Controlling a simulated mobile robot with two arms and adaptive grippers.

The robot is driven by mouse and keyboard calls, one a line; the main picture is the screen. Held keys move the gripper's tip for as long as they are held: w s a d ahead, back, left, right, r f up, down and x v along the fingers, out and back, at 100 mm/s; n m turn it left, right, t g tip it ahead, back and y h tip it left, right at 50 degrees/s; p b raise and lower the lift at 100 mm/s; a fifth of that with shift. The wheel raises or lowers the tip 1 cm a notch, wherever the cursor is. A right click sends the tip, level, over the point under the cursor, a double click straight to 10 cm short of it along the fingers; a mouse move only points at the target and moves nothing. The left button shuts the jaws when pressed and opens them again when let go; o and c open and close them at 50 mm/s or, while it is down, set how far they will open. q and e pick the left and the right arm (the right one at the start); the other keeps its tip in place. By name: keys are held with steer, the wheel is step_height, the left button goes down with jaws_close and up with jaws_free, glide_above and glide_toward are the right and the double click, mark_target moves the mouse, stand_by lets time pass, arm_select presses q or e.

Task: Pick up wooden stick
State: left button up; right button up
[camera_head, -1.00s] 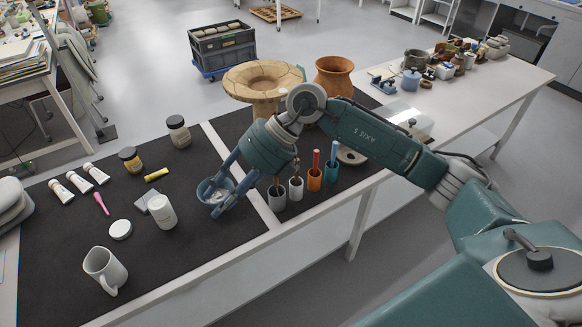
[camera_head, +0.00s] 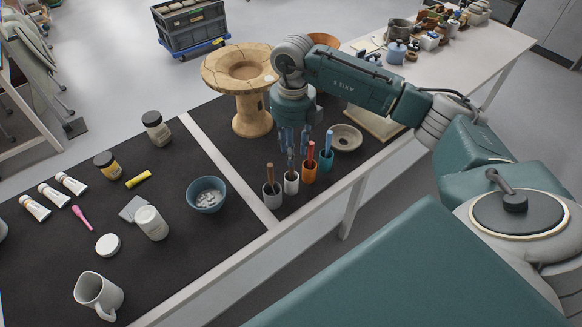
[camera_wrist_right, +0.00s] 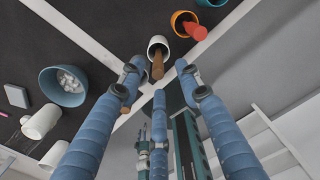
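A brown wooden stick (camera_wrist_right: 157,66) stands in a white cup (camera_head: 291,182). In the right wrist view its top lies between my spread fingers. My right gripper (camera_head: 293,142) is open and points down just above the white cup, with no visible grip on the stick. In the head view the fingers partly hide this stick. Another brown stick (camera_head: 269,173) stands in a grey cup (camera_head: 271,196) beside it.
An orange cup (camera_head: 309,173) with a red stick and a teal cup (camera_head: 327,161) with a blue stick stand close by. A blue bowl (camera_head: 206,195) with pale pieces is left of the white strip. A grey dish (camera_head: 345,138) and wooden stand (camera_head: 251,118) lie behind.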

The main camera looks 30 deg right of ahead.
mark_target(292, 171)
step_height(292, 171, down, 3)
steer(key=shift+f+p, duration=0.15)
steer(key=shift+p, duration=0.35)
steer(key=shift+w+f, duration=0.1)
steer(key=shift+f, duration=0.1)
steer(key=c, duration=0.3)
jaws_close()
arm_select(q)
steer(key=shift+w+r, duration=0.8)
steer(key=shift+r, duration=0.05)
steer(key=shift+w, duration=0.15)
